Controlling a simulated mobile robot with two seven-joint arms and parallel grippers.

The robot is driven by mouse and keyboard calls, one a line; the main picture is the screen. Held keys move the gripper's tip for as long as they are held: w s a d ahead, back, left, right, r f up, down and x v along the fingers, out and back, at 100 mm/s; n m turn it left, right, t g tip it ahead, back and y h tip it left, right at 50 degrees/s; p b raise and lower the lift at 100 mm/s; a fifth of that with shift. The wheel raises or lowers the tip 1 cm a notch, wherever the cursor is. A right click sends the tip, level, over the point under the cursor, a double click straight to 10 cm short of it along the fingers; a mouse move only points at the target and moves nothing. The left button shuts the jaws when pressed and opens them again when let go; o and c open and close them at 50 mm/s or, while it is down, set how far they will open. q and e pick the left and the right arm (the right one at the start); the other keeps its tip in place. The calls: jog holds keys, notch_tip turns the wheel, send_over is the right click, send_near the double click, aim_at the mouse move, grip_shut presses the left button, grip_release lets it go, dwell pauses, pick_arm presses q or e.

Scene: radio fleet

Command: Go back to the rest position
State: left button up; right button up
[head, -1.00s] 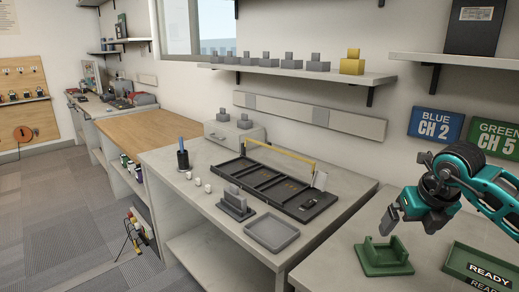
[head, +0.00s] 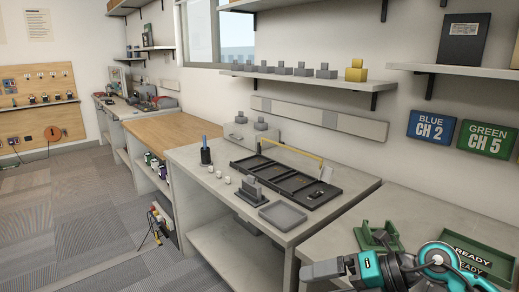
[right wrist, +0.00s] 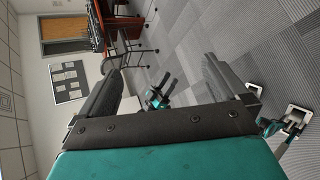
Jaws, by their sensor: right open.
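My right arm, teal and dark grey, comes in at the bottom right of the head view. Its gripper (head: 322,270) is low in front of the right-hand bench, near the green cradle (head: 378,237). In the right wrist view the two dark fingers of the right gripper (right wrist: 168,80) stand wide apart with nothing between them. My left gripper does not show in the head view.
The right-hand bench (head: 395,200) holds the cradle and a green READY tray (head: 478,252). The middle bench holds a black divided tray (head: 287,182) and a grey tray (head: 282,216). Open carpet (head: 90,215) lies left. The wrist view shows chairs (right wrist: 133,57).

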jog(key=s+a+r+m+t+y, duration=0.2)
jog(key=a+r+m+t+y, duration=0.1)
jog(key=a+m+t+y, duration=0.15)
jog(key=s+d+f+m+t+h, duration=0.1)
jog(key=s+d+f+m+h, duration=0.2)
jog(key=f+m, duration=0.4)
jog(key=s+d+f+m+t+h+p, duration=0.1)
jog(key=s+d+f+m+h, duration=0.2)
jog(key=m, duration=0.9)
jog(key=s+d+f+m+t+h+p, duration=0.1)
jog(key=s+d+f+m+h, duration=0.2)
jog(key=s+f+m+h, duration=0.4)
notch_tip(320, 180, down, 5)
jog(key=m+h, duration=0.1)
jog(key=m, duration=0.2)
jog(key=shift+d+r, duration=0.15)
jog(key=shift+d, duration=0.2)
